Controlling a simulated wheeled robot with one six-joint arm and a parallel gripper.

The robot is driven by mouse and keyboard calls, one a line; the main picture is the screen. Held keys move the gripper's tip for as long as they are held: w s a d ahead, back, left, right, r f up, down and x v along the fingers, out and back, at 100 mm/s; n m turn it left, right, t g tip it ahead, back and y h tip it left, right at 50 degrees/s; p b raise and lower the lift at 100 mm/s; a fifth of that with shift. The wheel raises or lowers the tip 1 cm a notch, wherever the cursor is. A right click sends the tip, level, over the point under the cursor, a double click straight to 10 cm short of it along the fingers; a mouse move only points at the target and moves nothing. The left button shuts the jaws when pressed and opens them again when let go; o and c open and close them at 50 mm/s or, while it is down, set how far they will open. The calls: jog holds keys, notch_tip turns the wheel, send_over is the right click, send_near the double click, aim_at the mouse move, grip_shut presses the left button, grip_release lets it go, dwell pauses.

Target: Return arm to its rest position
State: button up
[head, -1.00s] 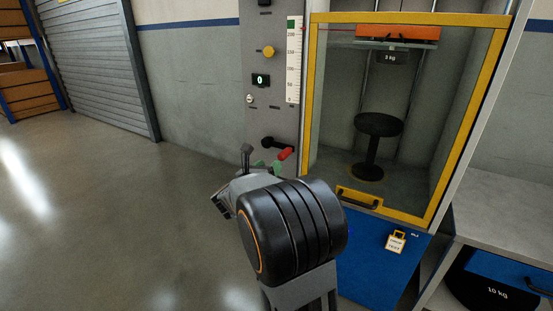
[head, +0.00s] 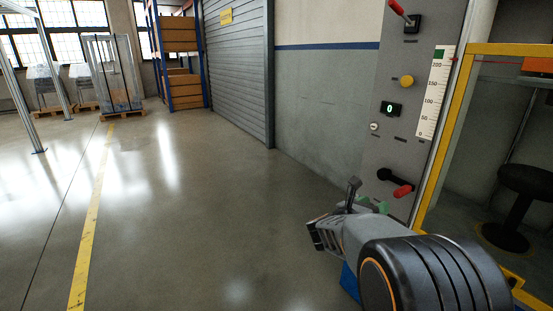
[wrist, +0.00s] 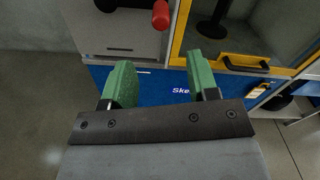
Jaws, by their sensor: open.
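My gripper shows in the wrist view (wrist: 160,85) with two green fingers apart and nothing between them. In the head view my gripper (head: 368,205) is partly hidden behind my own arm, close in front of the grey control panel. The panel (head: 395,145) carries a black lever with a red grip (head: 403,190), a yellow button (head: 406,82), a display reading 0 (head: 389,108) and a scale (head: 432,95). The red grip also shows in the wrist view (wrist: 160,15), beyond the fingers and apart from them.
The yellow-framed test cabinet (head: 452,130) stands at the right, with a black stool (head: 522,195) inside. A blue base (wrist: 150,82) lies below it. A roller shutter (head: 236,65) and a shelf rack (head: 180,50) stand at the back. The floor at the left is open.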

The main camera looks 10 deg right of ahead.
jog(key=w+a+r+n+t+y+p, duration=0.2)
jog(key=a+r+n+t+y+p, duration=0.25)
jog(key=r+n+p, duration=0.35)
jog(key=w+a+r+n+t+y+p, duration=0.35)
jog(key=a+r+n+y+p, duration=0.2)
jog(key=n, duration=0.35)
jog(key=s+a+r+n+g+y+p, duration=0.1)
jog(key=s+a+r+n+y+p, duration=0.3)
jog(key=n, duration=0.4)
jog(key=s+a+r+n+g+y+p, duration=0.1)
jog(key=s+a+r+n+y+p, duration=0.15)
jog(key=a+n+p, duration=0.35)
jog(key=s+a+r+n+g+p, duration=0.1)
jog(key=s+r+n+g+p, duration=0.1)
jog(key=s+n+g+p, duration=0.2)
jog(key=s+a+r+n+g+p, duration=0.1)
jog(key=s+n+g+p, duration=0.3)
jog(key=s+n, duration=0.6)
jog(key=shift+s+a+r+n+p, duration=0.15)
jog(key=shift+s+r+n+p, duration=0.15)
jog(key=shift+r+n+p, duration=0.6)
jog(key=shift+f+y, duration=0.25)
jog(key=shift+f, duration=0.05)
jog(key=shift+c, duration=1.1)
